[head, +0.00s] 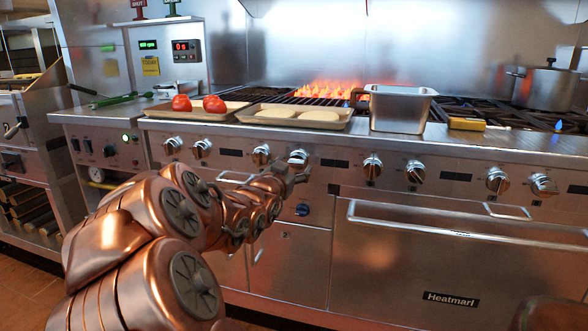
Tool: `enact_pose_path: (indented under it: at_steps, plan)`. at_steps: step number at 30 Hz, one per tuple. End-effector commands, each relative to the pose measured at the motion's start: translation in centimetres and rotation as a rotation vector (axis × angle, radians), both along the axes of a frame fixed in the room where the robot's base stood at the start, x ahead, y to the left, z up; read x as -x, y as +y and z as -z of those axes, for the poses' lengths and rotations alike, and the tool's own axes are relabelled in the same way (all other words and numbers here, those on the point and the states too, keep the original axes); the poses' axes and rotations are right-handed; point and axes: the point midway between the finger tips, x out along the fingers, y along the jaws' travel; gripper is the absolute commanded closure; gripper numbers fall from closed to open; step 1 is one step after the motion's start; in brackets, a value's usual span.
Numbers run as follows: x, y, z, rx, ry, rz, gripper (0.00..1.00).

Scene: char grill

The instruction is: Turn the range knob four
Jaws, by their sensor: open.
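A row of several round silver range knobs runs along the front panel of the range (335,172). The fourth knob from the left (297,157) shows just above my gripper (300,174), which partly covers its lower edge. The third knob (261,154) is to its left and the fifth knob (372,166) is further right. My arm reaches in from the lower left. My gripper is open with nothing visible between its fingers, close to the fourth knob. I cannot tell whether it touches the knob.
A tray with two tomatoes (182,103), a tray with two pale rounds (276,114) and a steel pan (402,108) stand on the range top. Flames (330,90) burn behind them. An oven door handle (440,228) sticks out at the lower right. A pot (545,88) stands far right.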

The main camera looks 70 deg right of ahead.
Motion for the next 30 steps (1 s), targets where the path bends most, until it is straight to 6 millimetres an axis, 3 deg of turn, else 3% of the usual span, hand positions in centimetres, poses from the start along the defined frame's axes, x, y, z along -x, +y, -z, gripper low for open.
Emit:
enact_pose_path:
  at_steps: [6, 16, 30]
  plan:
    - [-0.04, -1.09, -0.1, 0.001, -0.002, -0.001, 0.26]
    - [-0.06, -1.21, -0.11, 0.001, -0.001, -0.001, 0.27]
    - [-0.1, -1.2, -0.11, 0.001, -0.001, -0.002, 0.76]
